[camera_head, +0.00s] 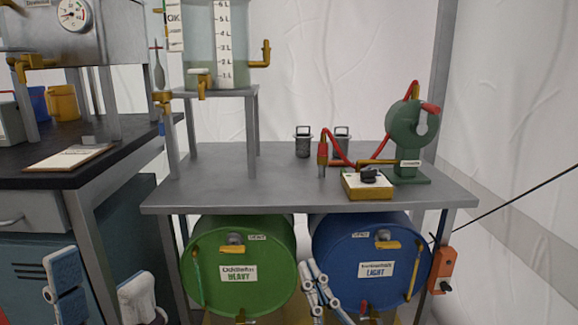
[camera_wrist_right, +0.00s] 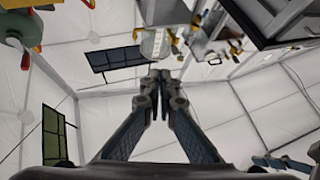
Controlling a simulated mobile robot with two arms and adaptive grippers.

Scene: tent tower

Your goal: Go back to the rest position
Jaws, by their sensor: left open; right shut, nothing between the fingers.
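My left gripper (camera_head: 101,272) is at the lower left of the head view, in front of the dark bench and its drawers. Its two blue and white fingers are spread wide with nothing between them. My right gripper (camera_head: 311,266) is low in the middle, in front of the gap between the green drum and the blue drum. Its slim fingers are together and hold nothing. In the right wrist view the right gripper (camera_wrist_right: 157,78) also shows with its fingertips together and empty.
A grey metal table (camera_head: 290,190) carries a green pump (camera_head: 405,140), a switch box (camera_head: 367,187) and a raised clear tank (camera_head: 215,45). Under it lie a green drum (camera_head: 238,268) and a blue drum (camera_head: 371,264). A black-topped bench (camera_head: 120,165) stands at left.

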